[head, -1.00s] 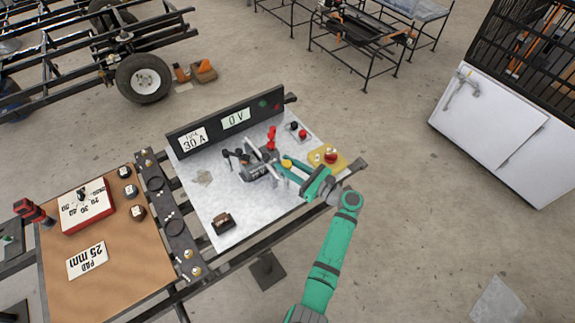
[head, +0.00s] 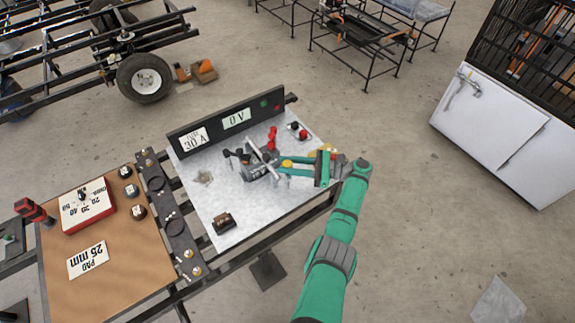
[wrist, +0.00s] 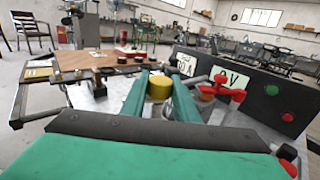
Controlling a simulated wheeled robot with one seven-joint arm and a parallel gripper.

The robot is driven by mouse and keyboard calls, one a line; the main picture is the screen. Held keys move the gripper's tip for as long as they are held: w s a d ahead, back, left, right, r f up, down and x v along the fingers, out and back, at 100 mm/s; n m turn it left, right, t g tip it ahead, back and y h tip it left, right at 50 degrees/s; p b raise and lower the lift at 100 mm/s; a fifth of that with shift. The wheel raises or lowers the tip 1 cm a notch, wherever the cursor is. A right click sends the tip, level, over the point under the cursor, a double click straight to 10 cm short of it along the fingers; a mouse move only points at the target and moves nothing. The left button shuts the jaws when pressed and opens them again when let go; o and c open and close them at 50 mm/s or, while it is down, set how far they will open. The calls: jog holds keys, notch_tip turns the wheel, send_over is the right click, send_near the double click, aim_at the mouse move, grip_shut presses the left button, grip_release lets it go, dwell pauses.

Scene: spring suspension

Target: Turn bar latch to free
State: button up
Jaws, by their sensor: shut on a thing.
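My gripper (head: 284,166) reaches in from the right over the grey metal panel (head: 232,202). Its two teal fingers are closed on a yellow knob (head: 287,163). The wrist view shows the yellow knob (wrist: 160,88) between the fingers. The knob sits at the right of a grey latch mechanism (head: 257,171) that has a dark bar and a black knob on its left. A red handle (head: 272,138) stands just behind it. The fingers hide part of the mechanism, so I cannot tell the bar's exact angle.
A black upright board (head: 215,126) with "30 A" and "0 V" signs runs behind the panel. A small box with a red button (head: 298,131) is at the back right. A wooden bench top (head: 120,250) adjoins at left.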

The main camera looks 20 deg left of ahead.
aim_at(287, 166)
jog(key=shift+s+f+n+g, duration=0.15)
jog(key=shift+n+g, duration=0.25)
jog(key=shift+g, duration=0.2)
dwell(0.3)
jog(key=o, duration=1.1)
jog(key=shift+c, duration=0.2)
jog(key=shift+r, duration=0.2)
jog(key=shift+r, duration=1.4)
jog(key=shift+s+r, duration=0.35)
jog(key=shift+r, duration=0.15)
jog(key=s+d+r, duration=0.3)
jog(key=s+r, duration=0.6)
jog(key=s, duration=0.3)
jog(key=shift+s+d, duration=0.3)
jog(key=shift+s, duration=0.05)
